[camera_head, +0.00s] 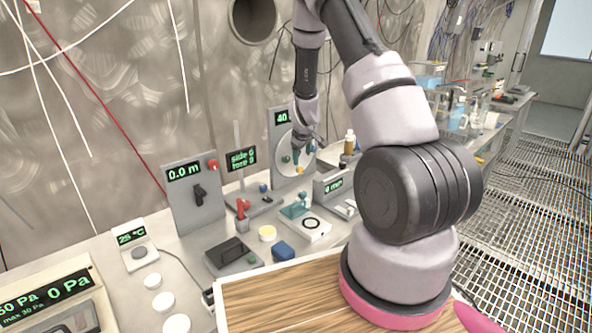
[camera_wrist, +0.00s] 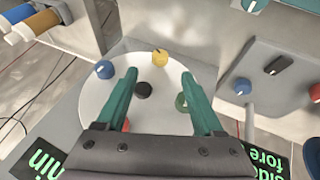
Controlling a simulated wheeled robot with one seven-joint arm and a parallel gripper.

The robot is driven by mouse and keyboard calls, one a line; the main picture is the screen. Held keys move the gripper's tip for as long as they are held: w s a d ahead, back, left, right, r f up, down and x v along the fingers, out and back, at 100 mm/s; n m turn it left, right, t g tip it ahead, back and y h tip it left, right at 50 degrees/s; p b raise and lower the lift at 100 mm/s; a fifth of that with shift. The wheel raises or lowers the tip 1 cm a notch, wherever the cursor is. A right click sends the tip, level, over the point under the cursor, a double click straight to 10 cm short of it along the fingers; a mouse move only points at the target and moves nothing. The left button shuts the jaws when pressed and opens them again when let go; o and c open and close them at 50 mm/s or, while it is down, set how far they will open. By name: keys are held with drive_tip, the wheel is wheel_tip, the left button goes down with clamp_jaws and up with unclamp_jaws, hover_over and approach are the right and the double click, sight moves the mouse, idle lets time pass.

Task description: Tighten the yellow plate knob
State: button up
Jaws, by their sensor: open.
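The yellow knob (camera_wrist: 160,58) sits near the rim of a round white plate (camera_wrist: 97,100) on a grey panel. In the wrist view it lies just beyond and between the fingertips of my gripper (camera_wrist: 160,74). The two teal fingers are open, with nothing held between them. Whether they touch the knob cannot be told. In the head view my gripper (camera_head: 297,156) is in front of the plate, with the yellow knob (camera_head: 299,170) just below it.
The plate also carries a blue knob (camera_wrist: 105,69), a black centre (camera_wrist: 143,90), a green knob (camera_wrist: 181,103) and a mostly hidden red one. A grey panel with a black handle (camera_head: 199,195) stands to the left. Several small devices crowd the bench below.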

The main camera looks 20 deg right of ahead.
sight(301, 170)
drive_tip(key=x, duration=0.9)
clamp_jaws()
